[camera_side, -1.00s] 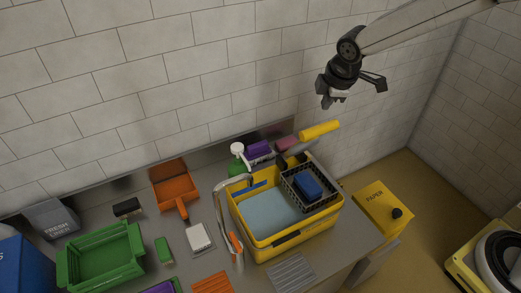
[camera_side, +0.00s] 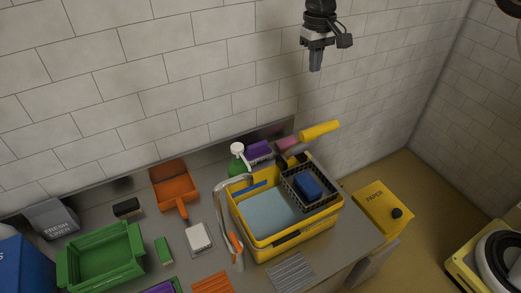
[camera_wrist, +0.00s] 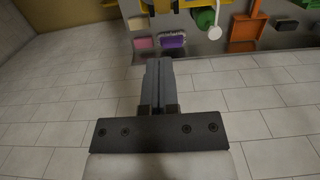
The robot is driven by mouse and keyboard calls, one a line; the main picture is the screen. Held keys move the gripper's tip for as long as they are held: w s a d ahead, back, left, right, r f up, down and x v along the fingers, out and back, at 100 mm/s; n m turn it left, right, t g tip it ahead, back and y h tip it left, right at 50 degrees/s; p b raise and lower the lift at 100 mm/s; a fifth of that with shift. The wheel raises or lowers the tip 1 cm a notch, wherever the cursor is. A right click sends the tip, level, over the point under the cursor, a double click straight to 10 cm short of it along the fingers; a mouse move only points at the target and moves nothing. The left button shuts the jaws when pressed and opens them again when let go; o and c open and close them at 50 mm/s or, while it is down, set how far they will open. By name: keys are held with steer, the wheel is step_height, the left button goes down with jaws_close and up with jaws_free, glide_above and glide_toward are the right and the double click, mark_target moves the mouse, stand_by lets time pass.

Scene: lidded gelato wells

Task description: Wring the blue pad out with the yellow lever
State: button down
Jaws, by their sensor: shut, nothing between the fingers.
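The blue pad (camera_side: 308,187) lies in the black wringer basket (camera_side: 324,203) at the right end of the yellow bucket (camera_side: 290,249). The yellow lever (camera_side: 320,131) sticks up behind the basket, its yellow grip tilted up to the right. My gripper (camera_side: 316,68) is shut and empty, pointing down in the air above the lever and in front of the tiled wall. In the wrist view my gripper's fingers (camera_wrist: 158,64) are together with nothing between them. The blue pad cannot be made out in the wrist view.
Light blue water fills the bucket's left part. An orange dustpan (camera_side: 172,186) and green crate (camera_side: 103,256) lie left. The air around my gripper is free.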

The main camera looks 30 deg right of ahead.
steer(key=shift+f, duration=0.1)
steer(key=shift+s+f, duration=0.6)
steer(key=shift+f, duration=1.5)
steer(key=shift+s+f, duration=0.55)
steer(key=shift+f, duration=1.5)
steer(key=shift+s+f, duration=0.6)
steer(key=shift+f, duration=1.5)
steer(key=shift+s+f, duration=0.1)
steer(key=shift+s, duration=0.15)
steer(key=s+f+t, duration=0.1)
steer(key=s+f, duration=1.3)
steer(key=f, duration=0.3)
steer(key=shift+s+f+t, duration=0.25)
steer(key=shift+s+t, duration=0.05)
steer(key=shift+s, duration=0.05)
